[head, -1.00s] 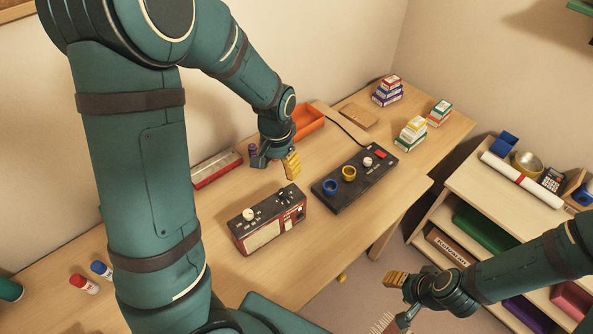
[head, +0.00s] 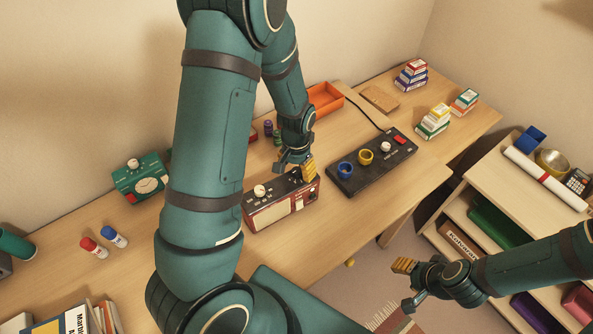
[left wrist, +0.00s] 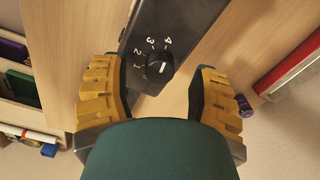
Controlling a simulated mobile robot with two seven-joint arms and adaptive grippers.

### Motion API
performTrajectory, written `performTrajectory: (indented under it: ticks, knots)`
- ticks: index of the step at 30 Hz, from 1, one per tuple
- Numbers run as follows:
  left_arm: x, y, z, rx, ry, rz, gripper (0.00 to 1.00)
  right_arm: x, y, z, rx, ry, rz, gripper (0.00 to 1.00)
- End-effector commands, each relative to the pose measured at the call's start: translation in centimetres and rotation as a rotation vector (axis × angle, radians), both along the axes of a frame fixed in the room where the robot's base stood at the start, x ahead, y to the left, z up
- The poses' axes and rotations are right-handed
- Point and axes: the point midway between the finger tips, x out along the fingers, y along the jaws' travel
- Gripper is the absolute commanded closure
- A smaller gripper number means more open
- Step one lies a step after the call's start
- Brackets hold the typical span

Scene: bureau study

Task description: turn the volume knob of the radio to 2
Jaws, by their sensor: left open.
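The radio (head: 283,213) is a dark box with a red front and a pale speaker panel on the desk. A white knob (head: 259,190) stands on its top left. The black volume knob (left wrist: 160,62) shows in the left wrist view, with the figures 1 to 4 around it; its white mark points away from the figures 2 to 4, toward the lower side. My left gripper (head: 296,169) is open over the radio's right end. Its yellow fingers are on either side of the knob, apart from it. My right gripper (head: 405,286) is open and empty, off the desk.
A black control box (head: 372,166) with several knobs lies right of the radio. An orange tray (head: 326,99) is behind. A shelf unit (head: 500,170) stands at right.

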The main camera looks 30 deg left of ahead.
Motion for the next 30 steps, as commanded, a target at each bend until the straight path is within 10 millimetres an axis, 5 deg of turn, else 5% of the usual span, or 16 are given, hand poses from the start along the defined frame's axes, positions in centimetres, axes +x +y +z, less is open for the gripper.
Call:
performTrajectory:
  ticks: [14,20,30]
  knots:
    - [0.02,-0.03,-1.30,-0.001,-0.001,0.000,0.39,0.02,0.02,-0.21,0.000,0.000,0.000,0.53]
    - [0.01,-0.03,-1.29,0.000,-0.001,0.000,1.00,0.02,0.02,-0.21,0.000,0.000,0.000,0.53]
    - [0.00,-0.03,-1.28,0.000,0.000,0.026,1.00,0.01,0.02,-0.15,0.000,0.000,0.000,0.53]
